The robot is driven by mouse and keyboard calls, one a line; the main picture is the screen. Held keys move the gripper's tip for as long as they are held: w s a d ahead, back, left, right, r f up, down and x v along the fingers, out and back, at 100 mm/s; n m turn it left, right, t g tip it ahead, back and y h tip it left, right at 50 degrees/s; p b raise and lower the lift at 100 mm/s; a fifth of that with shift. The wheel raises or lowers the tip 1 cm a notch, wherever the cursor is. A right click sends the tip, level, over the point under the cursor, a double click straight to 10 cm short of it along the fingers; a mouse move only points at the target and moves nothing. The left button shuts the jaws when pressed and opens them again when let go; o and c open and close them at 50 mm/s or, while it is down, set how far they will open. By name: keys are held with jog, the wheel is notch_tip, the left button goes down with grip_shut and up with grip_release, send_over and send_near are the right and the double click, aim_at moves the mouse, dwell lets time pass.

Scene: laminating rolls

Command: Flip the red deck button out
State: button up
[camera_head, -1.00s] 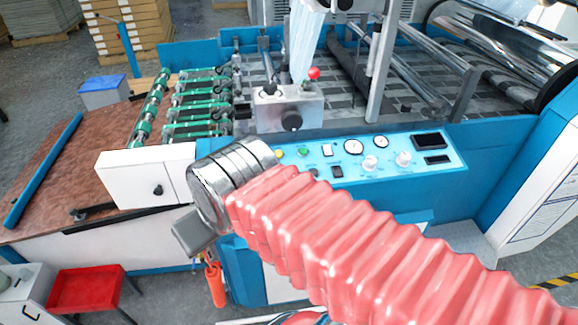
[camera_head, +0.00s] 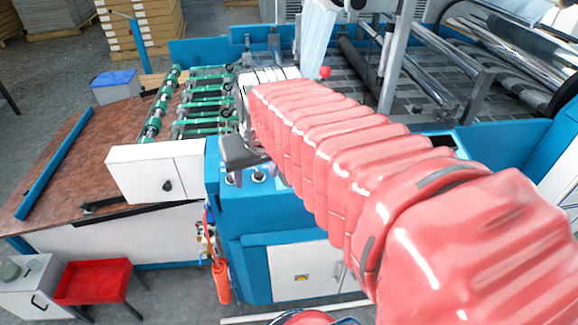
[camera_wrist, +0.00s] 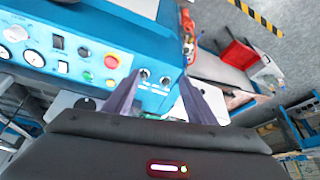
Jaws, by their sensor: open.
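In the wrist view a round red button (camera_wrist: 112,62) with a yellow surround sits on the blue control panel (camera_wrist: 85,25), left of my gripper (camera_wrist: 160,76). My gripper is open, with nothing visible between its two dark fingers except two small black switches (camera_wrist: 145,74) on the panel behind. The fingers are apart from the red button. In the head view one grey part of my gripper (camera_head: 240,153) shows over the panel's left end; my red-sleeved arm hides this button there.
A red ball knob (camera_head: 324,72) stands on the machine beyond my arm. The control panel also carries gauges (camera_wrist: 34,58), a green button (camera_wrist: 110,83) and other switches. A white box (camera_head: 158,170) lies left of my gripper.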

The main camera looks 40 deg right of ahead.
jog(key=d+m+g+h, duration=0.1)
jog(key=d+m, duration=0.2)
jog(key=d, duration=0.9)
jog(key=shift+w+d, duration=0.4)
jog(key=x, duration=1.3)
jog(key=shift+w+f, duration=0.1)
jog(key=shift+f, duration=0.2)
jog(key=shift+c, duration=0.2)
grip_shut()
